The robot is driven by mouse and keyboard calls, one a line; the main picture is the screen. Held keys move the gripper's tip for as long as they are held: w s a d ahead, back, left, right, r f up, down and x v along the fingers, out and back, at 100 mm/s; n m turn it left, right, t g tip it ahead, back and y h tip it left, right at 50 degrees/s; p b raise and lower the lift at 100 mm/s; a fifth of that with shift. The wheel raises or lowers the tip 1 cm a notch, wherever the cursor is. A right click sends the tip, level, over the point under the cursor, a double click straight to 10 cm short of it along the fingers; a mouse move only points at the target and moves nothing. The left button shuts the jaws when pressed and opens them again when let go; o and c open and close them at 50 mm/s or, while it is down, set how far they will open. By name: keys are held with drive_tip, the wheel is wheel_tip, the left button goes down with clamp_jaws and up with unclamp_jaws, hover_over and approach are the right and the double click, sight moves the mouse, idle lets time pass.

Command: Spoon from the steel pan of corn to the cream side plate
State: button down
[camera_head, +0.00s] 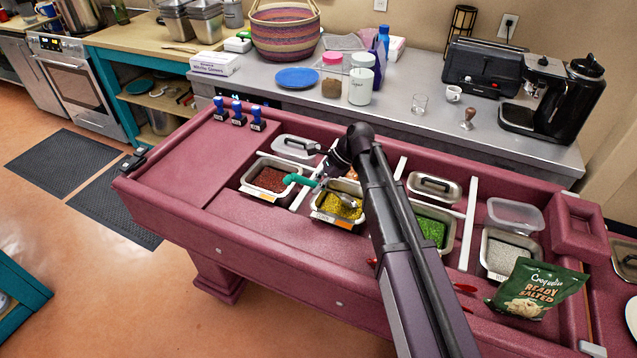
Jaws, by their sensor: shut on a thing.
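The steel pan of corn (325,217) sits in the middle of the maroon counter, filled with yellow corn. A spoon with a green handle (297,180) slants over this pan. Its metal bowl (349,201) is at the corn; I cannot tell how deep it is or whether it carries any. My gripper (319,181) is shut on the spoon by its handle, above the pan's back left. My arm hides part of the pan's surroundings. A pale round rim (632,316) is cut off at the right edge; I cannot tell whether it is the cream side plate.
A pan of dark red food (268,180) stands left of the corn, a green one (432,232) to the right. White dividers (468,235) separate them.

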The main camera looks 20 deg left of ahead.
sight(298, 176)
drive_tip(key=shift+s+a+r+t+h+p, duration=0.35)
drive_tip(key=shift+a+r+h+p, duration=0.2)
drive_tip(key=shift+r+p, duration=1.05)
drive_tip(key=shift+s+a+r+t+h+p, duration=0.45)
drive_tip(key=shift+r+p, duration=0.7)
drive_tip(key=shift+p, duration=0.8)
drive_tip(key=shift+s+a+r+t+h+p, duration=0.25)
drive_tip(key=shift+a+r+h+p, duration=0.4)
drive_tip(key=shift+r+p, duration=0.95)
drive_tip(key=shift+f, duration=0.2)
drive_tip(key=shift+w+d, duration=0.1)
